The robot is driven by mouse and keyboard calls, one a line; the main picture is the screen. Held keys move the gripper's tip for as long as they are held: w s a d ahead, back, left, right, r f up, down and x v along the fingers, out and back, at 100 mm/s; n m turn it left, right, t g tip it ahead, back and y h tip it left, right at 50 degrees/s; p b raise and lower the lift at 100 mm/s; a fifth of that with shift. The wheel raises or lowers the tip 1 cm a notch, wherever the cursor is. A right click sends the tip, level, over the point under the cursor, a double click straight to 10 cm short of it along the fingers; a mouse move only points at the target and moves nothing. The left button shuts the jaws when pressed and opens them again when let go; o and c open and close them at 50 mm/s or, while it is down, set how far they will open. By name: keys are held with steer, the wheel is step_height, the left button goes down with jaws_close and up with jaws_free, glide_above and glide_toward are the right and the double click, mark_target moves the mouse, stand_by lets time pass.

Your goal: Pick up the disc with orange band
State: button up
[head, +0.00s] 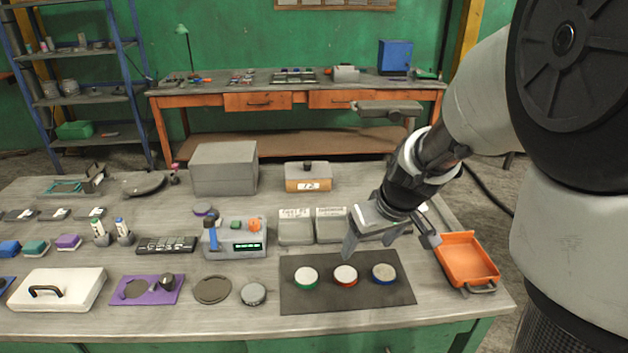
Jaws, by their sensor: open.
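The disc with orange band (345,276) lies flat on a dark mat (325,301), with a pale top. On the same mat, a disc with green band (306,278) lies to its left and a disc with blue band (384,274) to its right. My gripper (388,246) is open and empty. It hangs above and behind the mat, up and right of the orange-banded disc, with its fingers spread apart. The gripper covers part of the grey boxes behind it.
An orange tray (467,262) sits right of the mat. Grey labelled boxes (297,226) stand behind it. A grey device with a green display (235,241) is at back left. A grey round disc (253,294) lies left of the mat. The mat's front strip is clear.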

mark_target(346, 274)
steer(key=b+x, duration=0.1)
steer(key=x, duration=0.4)
steer(key=b+x, duration=0.1)
steer(key=x, duration=0.5)
steer(key=b+x, duration=0.2)
steer(key=x, duration=0.3)
steer(key=shift+w+a+f, duration=0.2)
steer(key=shift+w+a, duration=0.1)
steer(key=shift+a, duration=0.1)
steer(key=c, duration=1.4)
steer(key=shift+r, duration=0.15)
steer(key=shift+c, duration=0.2)
